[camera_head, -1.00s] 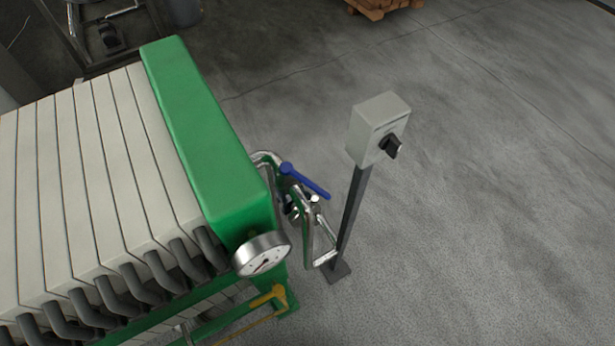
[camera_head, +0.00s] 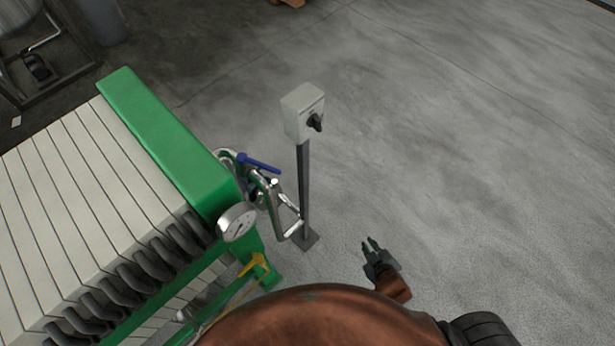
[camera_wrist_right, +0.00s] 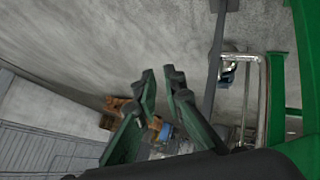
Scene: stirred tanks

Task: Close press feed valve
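A valve with a blue lever handle (camera_head: 260,163) sits on the bent steel piping (camera_head: 275,205) at the end of the green press (camera_head: 170,140). The lever points right and slightly down in the head view. My right gripper (camera_head: 369,242) is to the right of the piping and lower in the picture, clear of the valve. In the right wrist view its two fingers (camera_wrist_right: 160,74) stand apart with nothing between them. The steel pipe (camera_wrist_right: 262,95) shows right of the fingers there, with a small blue part beside it. My left gripper is not in view.
A grey switch box (camera_head: 303,112) on a dark post (camera_head: 304,195) stands just right of the piping. A pressure gauge (camera_head: 238,222) and a yellow handle (camera_head: 255,264) are on the press end. The floor to the right is clear.

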